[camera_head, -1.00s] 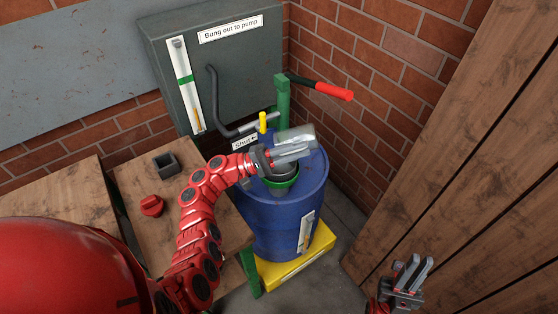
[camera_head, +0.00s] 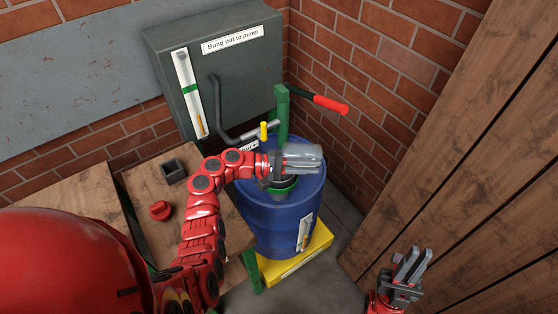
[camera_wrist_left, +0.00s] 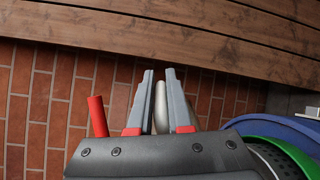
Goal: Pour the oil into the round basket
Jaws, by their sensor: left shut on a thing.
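My left gripper (camera_head: 307,162) is shut on a pale grey, see-through vessel (camera_head: 303,151), which lies roughly sideways above the top of the blue drum (camera_head: 275,222). In the left wrist view a narrow pale part of the vessel (camera_wrist_left: 161,105) shows between the fingers (camera_wrist_left: 160,100). The round basket (camera_head: 285,183) is dark, with a green rim, on the drum top under the gripper; the gripper partly hides it. Its mesh (camera_wrist_left: 278,161) shows at the lower right of the wrist view. I cannot see any oil flowing. My right gripper (camera_head: 411,254) is open and empty at lower right.
A green pump (camera_head: 282,112) with a red-ended handle (camera_head: 330,104) stands behind the basket. A yellow valve lever (camera_head: 264,131) and grey pipe are close to its left. A wooden bench (camera_head: 180,195) holds a red cap (camera_head: 160,210) and a dark square cup (camera_head: 173,171). Wooden boards stand right.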

